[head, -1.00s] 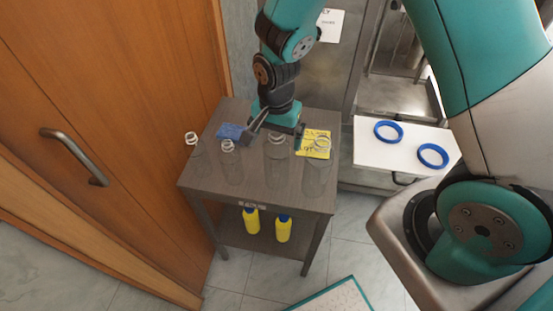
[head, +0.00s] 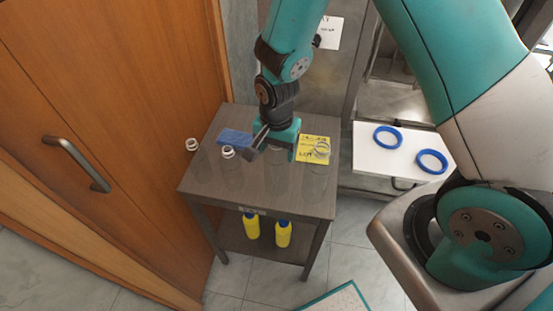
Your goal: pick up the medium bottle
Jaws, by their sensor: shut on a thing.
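My gripper (head: 273,153) is over the middle of the small dark table, shut on a clear bottle (head: 282,178). I take this to be the medium bottle. Its neck is hidden behind the gripper, and its see-through body shows only faintly below the jaws. I cannot tell whether its base touches the table top. Other clear bottles stand upright beside it: one with a wide ringed neck (head: 321,150) to the right, one (head: 228,153) to the left, and one (head: 192,146) at the left edge.
A blue label (head: 234,137) and a yellow label (head: 312,141) lie on the table (head: 207,180). Yellow bottles (head: 283,234) with blue caps stand on its lower shelf. A white board (head: 403,165) with two blue rings is at the right. A wooden door (head: 120,90) is close on the left.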

